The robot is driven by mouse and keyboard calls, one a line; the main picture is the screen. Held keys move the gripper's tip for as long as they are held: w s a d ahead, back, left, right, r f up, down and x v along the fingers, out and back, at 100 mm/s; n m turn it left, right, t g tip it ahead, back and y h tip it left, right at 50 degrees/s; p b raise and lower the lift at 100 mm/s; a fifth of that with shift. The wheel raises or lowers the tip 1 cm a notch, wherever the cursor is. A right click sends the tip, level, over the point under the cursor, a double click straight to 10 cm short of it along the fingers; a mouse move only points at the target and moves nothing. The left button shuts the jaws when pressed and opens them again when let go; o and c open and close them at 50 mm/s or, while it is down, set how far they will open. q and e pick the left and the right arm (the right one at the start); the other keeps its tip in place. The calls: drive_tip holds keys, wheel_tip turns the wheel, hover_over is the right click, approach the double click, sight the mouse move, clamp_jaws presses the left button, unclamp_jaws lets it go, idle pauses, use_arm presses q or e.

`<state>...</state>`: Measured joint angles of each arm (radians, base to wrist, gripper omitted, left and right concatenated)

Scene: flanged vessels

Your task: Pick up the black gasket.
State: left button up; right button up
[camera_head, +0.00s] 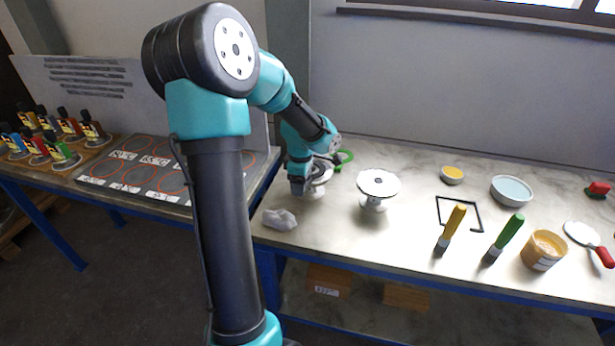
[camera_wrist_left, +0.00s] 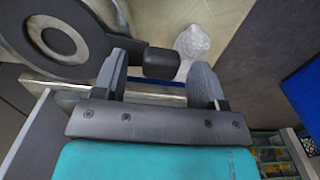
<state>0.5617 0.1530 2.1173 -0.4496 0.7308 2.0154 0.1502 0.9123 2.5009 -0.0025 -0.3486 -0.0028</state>
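The black gasket (camera_wrist_left: 38,48), a flat dark ring with a short handle, lies on a pale flanged vessel at the upper left of the left wrist view. Its block-like handle end (camera_wrist_left: 160,63) shows between the fingers of my left gripper (camera_wrist_left: 160,75), with a gap to the right finger. The fingers stand apart. In the head view my left gripper (camera_head: 298,186) points down beside the left vessel, and the gasket (camera_head: 322,171) is partly hidden by it. I cannot tell whether the left finger touches the handle. My right gripper is not in view.
A green gasket (camera_head: 345,158) lies just behind. A second white flanged vessel (camera_head: 378,184) stands to the right. A crumpled white cloth (camera_head: 280,219) lies near the front edge. Brushes (camera_head: 452,226), a tub (camera_head: 543,250), bowls (camera_head: 511,190) and a scraper (camera_head: 582,234) lie farther right.

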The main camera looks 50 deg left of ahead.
use_arm(q)
drive_tip(key=c, duration=1)
drive_tip(key=shift+r, duration=0.1)
drive_tip(key=shift+r, duration=1.2)
drive_tip(key=shift+s+d+r, duration=0.2)
drive_tip(key=shift+d+r, duration=0.15)
drive_tip(key=shift+r, duration=0.2)
drive_tip(key=s+d, duration=0.2)
drive_tip(key=d, duration=0.2)
drive_tip(key=s+d+r, duration=0.1)
drive_tip(key=s+d, duration=0.2)
drive_tip(key=d, duration=0.1)
drive_tip(key=s+d, duration=0.3)
drive_tip(key=d, duration=0.2)
drive_tip(key=shift+s+r, duration=0.1)
drive_tip(key=shift+r, duration=0.1)
drive_tip(key=shift+a, duration=0.1)
